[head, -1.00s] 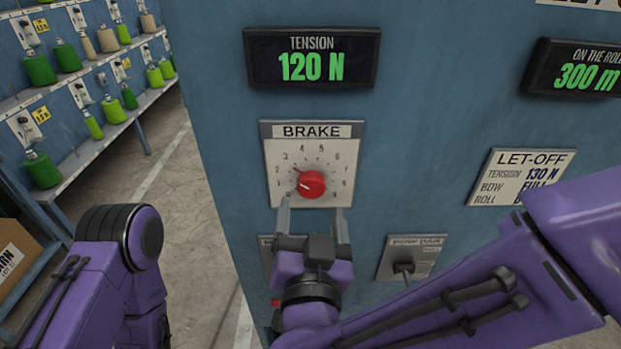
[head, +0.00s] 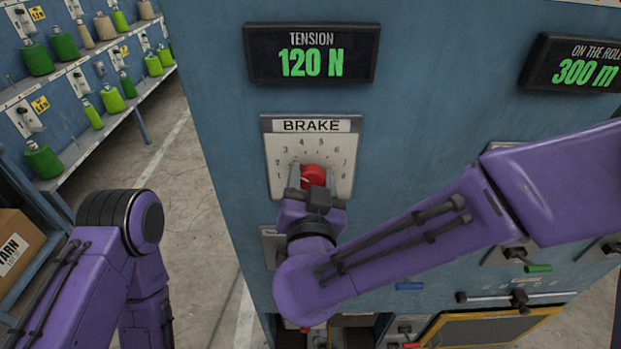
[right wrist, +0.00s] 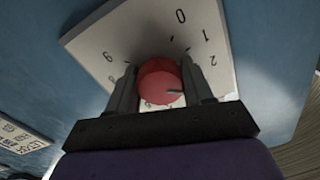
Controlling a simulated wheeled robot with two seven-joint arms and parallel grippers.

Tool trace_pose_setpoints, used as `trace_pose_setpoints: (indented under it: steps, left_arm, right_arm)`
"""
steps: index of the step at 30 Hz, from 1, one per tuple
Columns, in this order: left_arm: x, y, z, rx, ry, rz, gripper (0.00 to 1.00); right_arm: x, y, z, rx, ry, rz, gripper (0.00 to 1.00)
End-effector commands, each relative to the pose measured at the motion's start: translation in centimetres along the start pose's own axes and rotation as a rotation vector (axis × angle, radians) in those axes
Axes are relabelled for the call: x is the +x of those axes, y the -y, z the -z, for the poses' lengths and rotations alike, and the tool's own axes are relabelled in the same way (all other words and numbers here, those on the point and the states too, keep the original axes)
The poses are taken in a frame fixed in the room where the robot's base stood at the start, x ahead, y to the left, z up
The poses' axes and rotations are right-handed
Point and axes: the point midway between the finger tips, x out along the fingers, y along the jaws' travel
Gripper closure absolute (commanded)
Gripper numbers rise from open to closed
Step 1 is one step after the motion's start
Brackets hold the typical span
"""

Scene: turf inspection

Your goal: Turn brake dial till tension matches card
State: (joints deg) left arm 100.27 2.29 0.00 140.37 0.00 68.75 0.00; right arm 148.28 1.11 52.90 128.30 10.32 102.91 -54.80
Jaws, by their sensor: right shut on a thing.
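The red brake dial (head: 314,173) sits on a pale numbered plate (head: 343,190) labelled BRAKE. My right gripper (head: 313,181) is shut on it, a finger on each side. In the right wrist view the knob (right wrist: 158,80) sits between the fingers, its pointer line towards the right side, near the low numerals; the exact setting is hard to read. The tension display (head: 311,54) above reads 120 N in green. The LET-OFF card is hidden behind my right arm; earlier its tension line read 130 N. My left arm shows at lower left, its gripper out of view.
A second display (head: 578,72) at the right reads 300 m. Handles, including a green one (head: 538,268) and a blue one (head: 410,286), stick out low on the blue cabinet.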

Motion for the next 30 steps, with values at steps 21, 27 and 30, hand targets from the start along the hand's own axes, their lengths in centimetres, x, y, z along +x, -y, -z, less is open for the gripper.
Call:
trace_pose_setpoints:
  steps: [21, 27, 30]
  left_arm:
    - [0.9, -0.1, -0.4, 0.000, 0.000, 0.000, 0.25]
    - [1.1, -0.1, -0.5, 0.000, 0.000, 0.000, 0.25]
    - [1.6, -0.1, -0.7, 0.000, 0.000, 0.000, 0.25]
  right_arm:
    - [0.0, 0.0, -0.1, 0.211, 0.002, 0.000, 0.25]
    - [-0.5, 0.0, -0.1, 0.211, 0.001, 0.001, 0.25]
    - [-2.0, 0.0, -0.3, 0.211, 0.000, 0.004, 0.25]
